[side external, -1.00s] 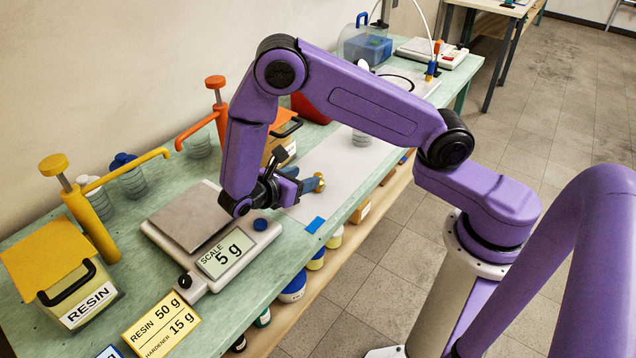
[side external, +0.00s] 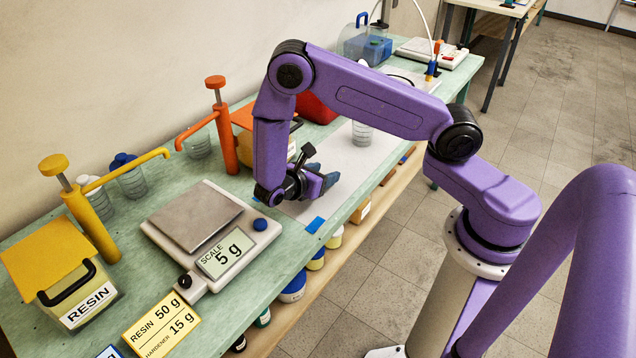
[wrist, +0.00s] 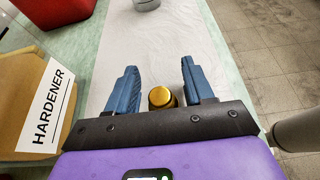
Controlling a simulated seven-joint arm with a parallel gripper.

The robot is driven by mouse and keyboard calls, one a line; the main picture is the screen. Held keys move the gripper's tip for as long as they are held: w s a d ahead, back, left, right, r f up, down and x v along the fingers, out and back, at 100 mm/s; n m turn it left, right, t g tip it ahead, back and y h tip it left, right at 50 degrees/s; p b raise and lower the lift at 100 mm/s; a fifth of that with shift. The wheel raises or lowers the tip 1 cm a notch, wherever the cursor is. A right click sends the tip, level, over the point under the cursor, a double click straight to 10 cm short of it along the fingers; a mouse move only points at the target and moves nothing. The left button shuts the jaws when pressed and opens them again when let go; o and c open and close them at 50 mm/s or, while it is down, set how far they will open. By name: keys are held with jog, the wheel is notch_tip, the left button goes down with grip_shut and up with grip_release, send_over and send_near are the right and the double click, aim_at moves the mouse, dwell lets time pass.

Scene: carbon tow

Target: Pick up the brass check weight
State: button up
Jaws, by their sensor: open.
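The brass check weight (wrist: 162,98) shows in the wrist view as a round gold top between my two blue fingers, nearer the right one. A gap shows on its left side; I cannot tell whether the right finger touches it. My gripper (wrist: 160,68) is open around it. In the side view my gripper (side external: 326,180) is low over the white sheet (side external: 346,160), and the weight is hidden behind it there.
An orange pump and the hardener box (wrist: 38,105) stand close on the left. A clear cup (side external: 362,134) stands farther along the sheet.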

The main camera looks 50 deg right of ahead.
grip_shut()
jog(key=shift+r, duration=0.1)
